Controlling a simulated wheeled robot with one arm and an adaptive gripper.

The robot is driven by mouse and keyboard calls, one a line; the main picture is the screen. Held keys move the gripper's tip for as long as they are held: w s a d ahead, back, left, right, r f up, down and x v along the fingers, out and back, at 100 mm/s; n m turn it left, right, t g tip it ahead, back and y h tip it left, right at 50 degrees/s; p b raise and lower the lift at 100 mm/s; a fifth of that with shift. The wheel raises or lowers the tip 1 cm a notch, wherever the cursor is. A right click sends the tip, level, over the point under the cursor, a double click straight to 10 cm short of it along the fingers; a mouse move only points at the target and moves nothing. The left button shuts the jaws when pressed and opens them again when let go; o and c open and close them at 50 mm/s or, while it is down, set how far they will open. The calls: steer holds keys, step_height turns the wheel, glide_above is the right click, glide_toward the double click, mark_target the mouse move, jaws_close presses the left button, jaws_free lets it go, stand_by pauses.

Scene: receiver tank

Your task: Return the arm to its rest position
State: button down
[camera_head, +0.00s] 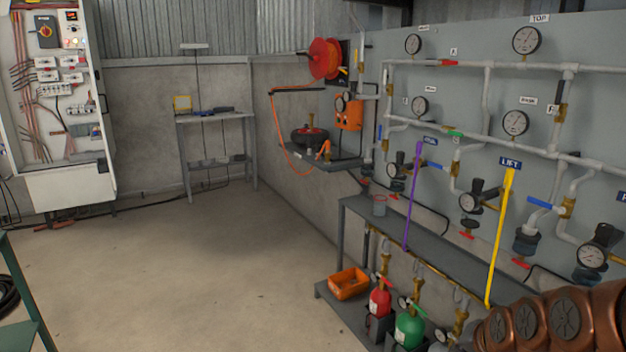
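Part of my arm (562,322) shows at the bottom right corner as copper-brown segments with round dark caps. It lies in front of the lower right end of the pipe panel's bench. My gripper is outside the picture, so its fingers and anything in them cannot be seen.
A grey panel (460,80) with pipes, gauges and valves fills the right side. An orange bin (348,284), a red cylinder (380,302) and a green cylinder (409,330) stand low. The middle floor is clear.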

steer(key=s+a+r+n+g+p, duration=0.2)
steer(key=s+a+r+g+p, duration=0.1)
steer(key=s+r, duration=0.4)
steer(key=s+a+r+n+g+p, duration=0.2)
steer(key=s+a+r+p, duration=0.4)
steer(key=s, duration=0.5)
steer(key=s+a+r+n+g+p, duration=0.3)
steer(key=s+a+r+n+p, duration=0.1)
steer(key=s+r, duration=0.4)
steer(key=shift+s+a+r+g+p, duration=0.3)
steer(key=shift+s+a+p, duration=0.5)
steer(key=shift+p, duration=0.35)
